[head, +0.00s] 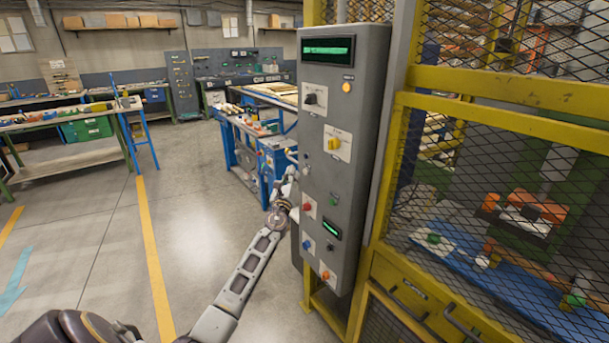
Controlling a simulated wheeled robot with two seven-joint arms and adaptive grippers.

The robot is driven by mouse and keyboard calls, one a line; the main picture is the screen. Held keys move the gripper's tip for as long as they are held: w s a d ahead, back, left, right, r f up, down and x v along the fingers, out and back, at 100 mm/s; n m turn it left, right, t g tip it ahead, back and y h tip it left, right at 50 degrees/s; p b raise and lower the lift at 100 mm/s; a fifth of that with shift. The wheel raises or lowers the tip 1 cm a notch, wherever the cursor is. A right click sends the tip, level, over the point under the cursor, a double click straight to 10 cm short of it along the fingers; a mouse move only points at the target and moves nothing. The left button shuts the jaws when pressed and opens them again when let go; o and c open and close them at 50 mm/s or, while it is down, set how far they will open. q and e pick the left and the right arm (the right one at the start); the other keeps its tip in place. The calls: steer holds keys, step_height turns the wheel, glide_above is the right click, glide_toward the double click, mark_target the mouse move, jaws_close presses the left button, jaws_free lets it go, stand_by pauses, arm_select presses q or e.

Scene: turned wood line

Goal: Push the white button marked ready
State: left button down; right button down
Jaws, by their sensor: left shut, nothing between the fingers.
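A grey control box (366,90) stands upright on the yellow fence frame, seen at an angle. A small whitish button (306,171) sits at its left edge, below the yellow knob (334,144); any marking on it is too small to read. My left arm reaches up from the bottom to the box's left edge. My left gripper (293,160) is shut and empty, beside the box's left edge close to the whitish button. I cannot tell whether it touches. My right gripper is out of view.
The box also carries a black knob (310,98), a red button (307,206), a green button (334,200), a blue button (307,245) and an orange button (325,275). Yellow mesh fencing (500,110) closes the right side. Open floor (200,205) lies left.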

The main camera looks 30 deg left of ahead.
arm_select(q)
steer(key=shift+w+d, duration=0.25)
steer(key=shift+w, duration=0.25)
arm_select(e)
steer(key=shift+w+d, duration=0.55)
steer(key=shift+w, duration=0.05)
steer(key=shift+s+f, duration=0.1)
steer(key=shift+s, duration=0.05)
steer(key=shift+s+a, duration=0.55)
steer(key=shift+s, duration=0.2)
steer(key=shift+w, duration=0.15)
arm_select(q)
steer(key=shift+w+d, duration=0.1)
steer(key=shift+w, duration=0.25)
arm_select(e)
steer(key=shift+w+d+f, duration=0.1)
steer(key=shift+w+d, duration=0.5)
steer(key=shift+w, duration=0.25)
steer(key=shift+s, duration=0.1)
